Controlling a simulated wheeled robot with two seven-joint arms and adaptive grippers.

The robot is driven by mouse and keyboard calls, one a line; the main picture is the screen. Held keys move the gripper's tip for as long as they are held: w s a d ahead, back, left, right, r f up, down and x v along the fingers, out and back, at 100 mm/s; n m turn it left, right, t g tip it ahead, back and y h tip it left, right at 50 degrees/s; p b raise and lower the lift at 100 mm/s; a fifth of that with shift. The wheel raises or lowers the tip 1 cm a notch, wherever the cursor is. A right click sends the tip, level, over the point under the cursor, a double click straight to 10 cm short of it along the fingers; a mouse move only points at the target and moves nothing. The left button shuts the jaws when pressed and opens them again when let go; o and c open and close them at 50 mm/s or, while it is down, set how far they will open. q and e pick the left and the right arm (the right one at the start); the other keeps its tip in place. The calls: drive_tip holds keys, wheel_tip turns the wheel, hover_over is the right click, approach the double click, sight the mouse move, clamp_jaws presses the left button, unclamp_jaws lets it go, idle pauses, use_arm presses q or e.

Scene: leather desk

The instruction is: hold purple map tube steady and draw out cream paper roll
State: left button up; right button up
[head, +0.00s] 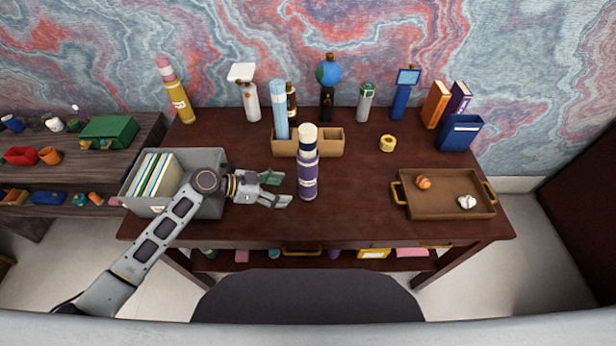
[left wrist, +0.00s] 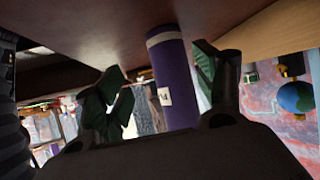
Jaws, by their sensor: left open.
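The purple map tube (head: 308,181) stands upright near the middle of the desk. The cream paper roll (head: 308,132) sticks out of its top, with a dark band below the cream end. My left gripper (head: 276,189) is open just left of the tube, its fingers pointing toward it. In the left wrist view the purple tube (left wrist: 174,80) shows between the open fingers of my left gripper (left wrist: 155,88); I cannot tell whether they touch it. My right gripper is not in view.
A grey bin with folders (head: 207,170) stands at the left under my left arm. A tan divided box (head: 328,143) is behind the tube. A brown tray (head: 422,204) holds small objects at the right. The desk (head: 352,190) is clear between tube and tray.

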sight(300, 188)
use_arm(q)
drive_tip(key=shift+w+a+r, duration=0.25)
drive_tip(key=shift+w, duration=0.25)
drive_tip(key=shift+d+f, duration=0.1)
drive_tip(key=shift+d, duration=0.05)
drive_tip(key=shift+b+x, duration=0.4)
drive_tip(key=shift+x, duration=2.25)
drive_tip(key=shift+w+d+f, duration=0.1)
drive_tip(key=shift+w+d, duration=0.05)
drive_tip(key=shift+d, duration=0.2)
drive_tip(key=shift+w+d+f+b, duration=0.15)
drive_tip(key=shift+d+f+b, duration=0.25)
drive_tip(key=shift+b, duration=0.2)
drive_tip(key=shift+d+f, duration=0.1)
drive_tip(key=shift+d, duration=0.2)
drive_tip(key=shift+w+d+f+b, duration=0.25)
drive_tip(key=shift+d+f+b, duration=0.05)
drive_tip(key=shift+d+b, duration=0.35)
drive_tip(key=shift+d, duration=0.15)
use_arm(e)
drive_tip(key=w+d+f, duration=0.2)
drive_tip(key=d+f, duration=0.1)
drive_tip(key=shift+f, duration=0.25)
